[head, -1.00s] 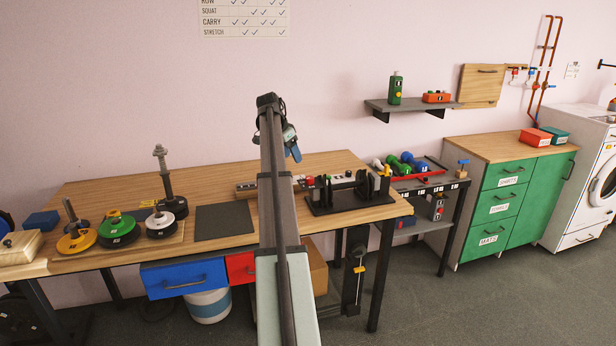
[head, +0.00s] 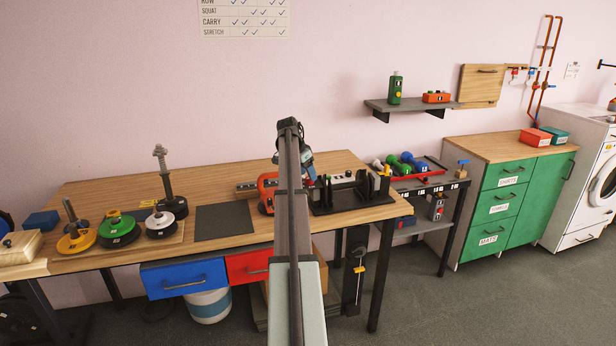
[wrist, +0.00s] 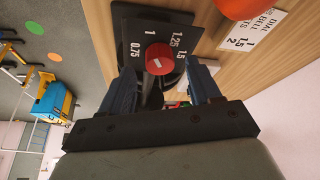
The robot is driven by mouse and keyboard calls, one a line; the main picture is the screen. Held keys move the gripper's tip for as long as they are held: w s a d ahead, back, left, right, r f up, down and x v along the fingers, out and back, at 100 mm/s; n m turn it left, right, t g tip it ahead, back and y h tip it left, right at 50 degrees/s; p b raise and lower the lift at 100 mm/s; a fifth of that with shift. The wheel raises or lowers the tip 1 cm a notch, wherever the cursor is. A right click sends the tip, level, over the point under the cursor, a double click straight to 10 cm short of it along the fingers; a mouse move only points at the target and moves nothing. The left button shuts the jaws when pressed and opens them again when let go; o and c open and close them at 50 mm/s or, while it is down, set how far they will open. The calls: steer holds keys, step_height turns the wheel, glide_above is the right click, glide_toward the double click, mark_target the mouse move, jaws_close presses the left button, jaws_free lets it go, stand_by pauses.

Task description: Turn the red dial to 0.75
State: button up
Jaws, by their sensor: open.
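The red dial (wrist: 160,58) sits on a black plate (wrist: 133,24) with white marks 0.75, 1, 1.25 and 1.5 in the wrist view. A small white mark shows on the dial's face; which number it points to is unclear. My gripper (wrist: 160,68) is open, one dark finger on each side of the dial. I cannot tell whether either finger touches it. In the head view my gripper (head: 307,168) is over the right part of the bench, and the dial is hidden behind my arm.
A black rack (head: 350,198) stands just right of my gripper, and an orange-red object (head: 267,190) just left. A printed white card (wrist: 255,30) lies near the dial. A dark mat (head: 224,222) and weight plates (head: 119,230) are farther left on the wooden bench (head: 110,190).

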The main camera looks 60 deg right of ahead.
steer(key=shift+x, duration=1)
steer(key=shift+c, duration=0.2)
steer(key=c, duration=1)
steer(key=shift+n, duration=0.3)
steer(key=n+t, duration=0.1)
steer(key=n, duration=0.3)
steer(key=shift+s+a+n+t, duration=0.1)
steer(key=shift+s+n+t, duration=0.15)
steer(key=shift+n+t, duration=0.15)
steer(key=n+t, duration=0.2)
steer(key=n, duration=0.4)
steer(key=shift+s, duration=0.1)
steer(key=shift+n, duration=0.4)
